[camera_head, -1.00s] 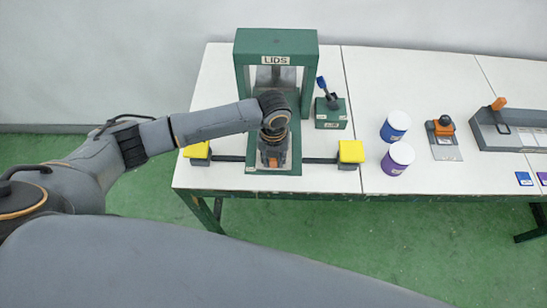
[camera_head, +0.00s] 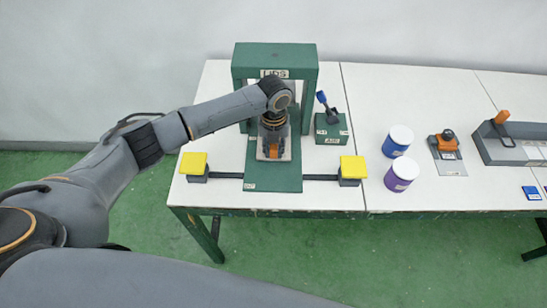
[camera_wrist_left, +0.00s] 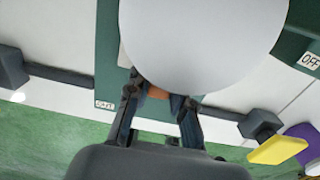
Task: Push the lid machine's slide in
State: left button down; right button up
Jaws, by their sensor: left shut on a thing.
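The lid machine (camera_head: 306,90) is a green frame with a LIDS sign, standing on a green base plate (camera_head: 272,180). Its slide (camera_head: 262,154) shows as a pale grey plate with an orange handle on that base, in front of the frame. My left gripper (camera_head: 273,147) is over the slide, shut on the orange handle. In the left wrist view, the orange handle (camera_wrist_left: 157,93) shows between the two dark fingers. A large pale round surface (camera_wrist_left: 200,40) there hides the middle of the machine; I cannot tell what it is. My right gripper is out of view.
Yellow blocks (camera_head: 194,163) (camera_head: 353,167) flank the base on dark bars. A green lever box (camera_head: 331,134) stands right of the frame. Farther right are a blue can (camera_head: 396,143), a purple can (camera_head: 401,176), an orange-handled tool (camera_head: 446,146) and a grey fixture (camera_head: 505,145).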

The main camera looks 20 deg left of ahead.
pick_arm(q)
jog(key=c, duration=1.2)
grip_release()
jog(key=shift+o, duration=0.2)
